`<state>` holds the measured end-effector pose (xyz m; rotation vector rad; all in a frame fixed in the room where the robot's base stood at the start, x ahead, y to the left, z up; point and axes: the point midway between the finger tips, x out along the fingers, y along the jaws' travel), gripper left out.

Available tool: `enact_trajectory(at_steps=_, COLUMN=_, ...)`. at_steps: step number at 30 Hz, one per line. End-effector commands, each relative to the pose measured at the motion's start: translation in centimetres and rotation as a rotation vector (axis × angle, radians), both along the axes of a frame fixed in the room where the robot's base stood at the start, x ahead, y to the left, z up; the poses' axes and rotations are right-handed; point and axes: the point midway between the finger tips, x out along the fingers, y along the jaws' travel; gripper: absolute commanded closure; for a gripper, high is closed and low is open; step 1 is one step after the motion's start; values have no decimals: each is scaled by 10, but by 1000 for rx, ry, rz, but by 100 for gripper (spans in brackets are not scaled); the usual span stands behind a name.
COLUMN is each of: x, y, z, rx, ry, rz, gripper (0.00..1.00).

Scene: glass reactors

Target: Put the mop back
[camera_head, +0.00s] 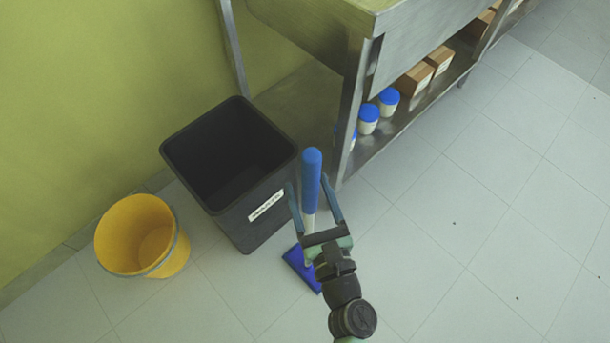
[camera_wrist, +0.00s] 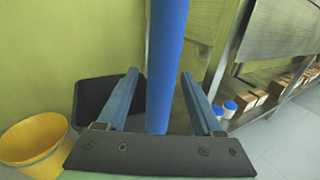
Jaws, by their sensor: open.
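The mop (camera_head: 311,180) stands upright on the floor in front of the black bin. It has a blue handle grip, a pale lower shaft and a flat blue head (camera_head: 300,270) partly hidden behind my arm. My gripper (camera_head: 314,193) is open, with one finger on each side of the handle. In the wrist view the blue handle (camera_wrist: 165,60) rises between the two fingers (camera_wrist: 158,92), with a visible gap to each of them.
A black bin (camera_head: 275,180) with a white label stands by the green wall, left of the mop. A yellow bucket (camera_head: 178,258) is farther left. A metal bench (camera_head: 352,100) with blue-lidded jars (camera_head: 368,118) and boxes (camera_head: 416,78) stands behind right. The floor at right is clear.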

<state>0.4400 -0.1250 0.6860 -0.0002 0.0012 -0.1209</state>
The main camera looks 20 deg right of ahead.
Motion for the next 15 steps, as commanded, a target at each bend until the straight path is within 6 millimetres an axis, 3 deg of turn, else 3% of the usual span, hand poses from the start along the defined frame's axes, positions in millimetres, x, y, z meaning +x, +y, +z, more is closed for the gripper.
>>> enact_trajectory(at_steps=3, x=-29, y=4, z=-1, rx=4, ry=5, rz=-3, gripper=32)
enact_trajectory(at_steps=9, x=-67, y=8, z=0, rx=1, ry=3, rz=-2, gripper=32)
enact_trajectory(at_steps=15, x=-87, y=11, z=0, rx=0, ry=1, rz=-1, gripper=32)
